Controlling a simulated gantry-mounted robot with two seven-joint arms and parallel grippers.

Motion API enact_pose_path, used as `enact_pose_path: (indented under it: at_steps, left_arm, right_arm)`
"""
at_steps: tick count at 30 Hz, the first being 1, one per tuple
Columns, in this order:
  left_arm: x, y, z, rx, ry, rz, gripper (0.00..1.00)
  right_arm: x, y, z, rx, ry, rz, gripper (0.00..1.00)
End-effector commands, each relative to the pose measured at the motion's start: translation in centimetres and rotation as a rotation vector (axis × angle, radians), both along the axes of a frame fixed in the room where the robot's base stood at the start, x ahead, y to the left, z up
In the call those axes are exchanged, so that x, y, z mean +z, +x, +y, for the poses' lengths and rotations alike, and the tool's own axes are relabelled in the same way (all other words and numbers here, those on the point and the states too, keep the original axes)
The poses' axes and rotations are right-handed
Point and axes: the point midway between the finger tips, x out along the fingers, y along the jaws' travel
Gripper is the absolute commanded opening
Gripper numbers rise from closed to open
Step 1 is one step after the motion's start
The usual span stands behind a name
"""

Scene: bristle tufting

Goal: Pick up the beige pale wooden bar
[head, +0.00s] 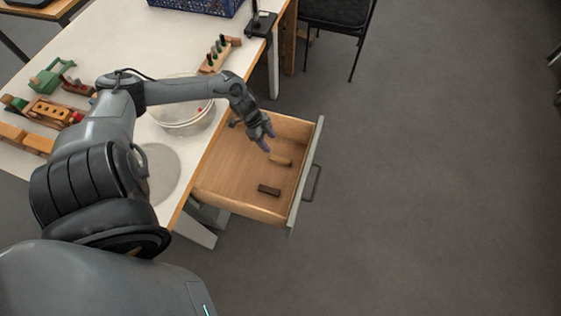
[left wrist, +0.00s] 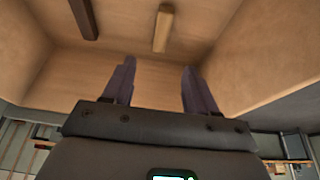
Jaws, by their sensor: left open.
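The beige pale wooden bar (head: 280,160) lies in the open drawer (head: 232,172), near its front right part. It also shows in the left wrist view (left wrist: 163,28), above and between my fingers. A dark brown bar (head: 269,190) lies in the same drawer, and it shows in the left wrist view (left wrist: 84,18) at the upper left. My left gripper (head: 267,141) is over the drawer, close to the pale bar. Its two fingers stand apart in the left wrist view (left wrist: 152,90) with nothing between them. My right gripper is not in view.
The drawer walls and its front with a handle (head: 312,183) surround the bars. A clear bowl (head: 186,124) stands on the white table (head: 115,50) under my left arm. Wooden toys (head: 52,110) and a blue crate (head: 205,5) are also there. Floor at right is clear.

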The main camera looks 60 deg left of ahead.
Motion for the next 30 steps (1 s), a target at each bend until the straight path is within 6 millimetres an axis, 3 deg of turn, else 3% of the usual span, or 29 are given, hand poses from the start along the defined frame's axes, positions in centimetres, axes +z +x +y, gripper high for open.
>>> enact_pose_path:
  at_steps: [1, 3, 15, 25, 30]
  left_arm:
    - [-1.2, 0.1, 0.1, 0.001, 0.001, -0.001, 0.57]
    - [-1.8, 0.1, 0.0, 0.001, 0.001, -0.002, 0.57]
    - [-6.2, 1.3, -1.2, 0.002, -0.001, -0.004, 0.57]
    - [-7.7, 1.6, -1.8, 0.001, 0.001, -0.002, 0.57]
    - [-9.6, 2.0, -2.6, 0.0, -0.001, -0.002, 0.57]
  right_arm:
    - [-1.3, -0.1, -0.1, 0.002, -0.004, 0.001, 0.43]
    - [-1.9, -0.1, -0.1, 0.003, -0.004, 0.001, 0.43]
    - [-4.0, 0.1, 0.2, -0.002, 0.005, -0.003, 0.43]
    - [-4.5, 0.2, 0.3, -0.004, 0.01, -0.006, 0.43]
    - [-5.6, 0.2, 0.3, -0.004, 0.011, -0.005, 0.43]
